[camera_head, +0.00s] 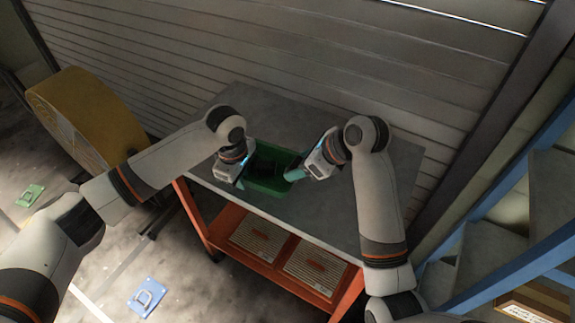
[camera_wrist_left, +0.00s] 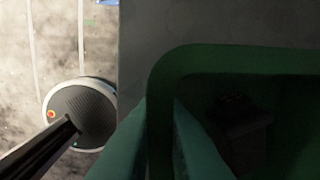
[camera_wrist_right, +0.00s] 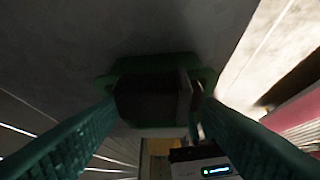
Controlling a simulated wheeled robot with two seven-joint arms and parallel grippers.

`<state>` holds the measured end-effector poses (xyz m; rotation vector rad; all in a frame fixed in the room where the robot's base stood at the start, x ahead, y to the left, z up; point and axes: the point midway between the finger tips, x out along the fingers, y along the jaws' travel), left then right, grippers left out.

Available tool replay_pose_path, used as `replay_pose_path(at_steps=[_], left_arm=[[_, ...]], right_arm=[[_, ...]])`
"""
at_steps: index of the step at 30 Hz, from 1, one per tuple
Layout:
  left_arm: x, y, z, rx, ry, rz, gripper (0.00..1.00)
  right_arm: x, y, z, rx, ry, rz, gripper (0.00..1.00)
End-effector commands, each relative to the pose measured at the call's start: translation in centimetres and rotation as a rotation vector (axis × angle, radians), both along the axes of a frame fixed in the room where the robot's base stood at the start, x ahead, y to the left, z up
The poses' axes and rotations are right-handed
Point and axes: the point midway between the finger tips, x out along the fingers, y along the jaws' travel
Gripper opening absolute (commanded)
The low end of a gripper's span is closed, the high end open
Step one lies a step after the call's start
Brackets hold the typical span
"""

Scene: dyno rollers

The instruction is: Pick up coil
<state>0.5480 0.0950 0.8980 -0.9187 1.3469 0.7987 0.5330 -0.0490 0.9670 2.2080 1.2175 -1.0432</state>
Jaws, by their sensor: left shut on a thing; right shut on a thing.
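A green bin (camera_head: 268,189) stands on the grey table, with a dark block-shaped thing (camera_head: 268,164) inside it, which may be the coil. My left gripper (camera_head: 241,181) is at the bin's left side. In the left wrist view its fingers (camera_wrist_left: 160,115) straddle the bin's rim (camera_wrist_left: 215,57) and are shut on its wall. My right gripper (camera_head: 290,175) reaches over the bin's right edge. In the right wrist view its fingers stand wide apart on either side of the dark block (camera_wrist_right: 150,98) and are shut on it, with the bin's green rim (camera_wrist_right: 150,66) behind. Its finer shape is too dark to tell.
The grey table (camera_head: 330,125) stands against a slatted wall (camera_head: 280,50). An orange lower shelf (camera_head: 225,232) holds two boxes (camera_head: 315,265). Blue stairs (camera_head: 520,255) are at right. The table around the bin is bare.

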Motion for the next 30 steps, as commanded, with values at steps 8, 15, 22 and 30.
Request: replay_pose_path(at_steps=[8,15,22,30], left_arm=[[-0.2,0.4,-0.6,0.011,0.009,0.006,0.0],[-0.1,0.4,-0.6,0.012,0.009,0.007,0.0],[-0.1,0.5,-0.6,0.012,0.008,0.008,0.0],[-0.1,0.5,-0.6,0.012,0.008,0.009,0.0]], right_arm=[[-4.5,-7.1,0.0,0.0,-0.004,-0.003,0.37],[-7.6,-12.2,0.7,-0.052,0.019,0.003,0.37],[-8.6,-14.0,1.4,-0.16,0.087,0.004,0.37],[-9.4,-15.1,2.0,-0.233,0.137,0.002,0.37]])
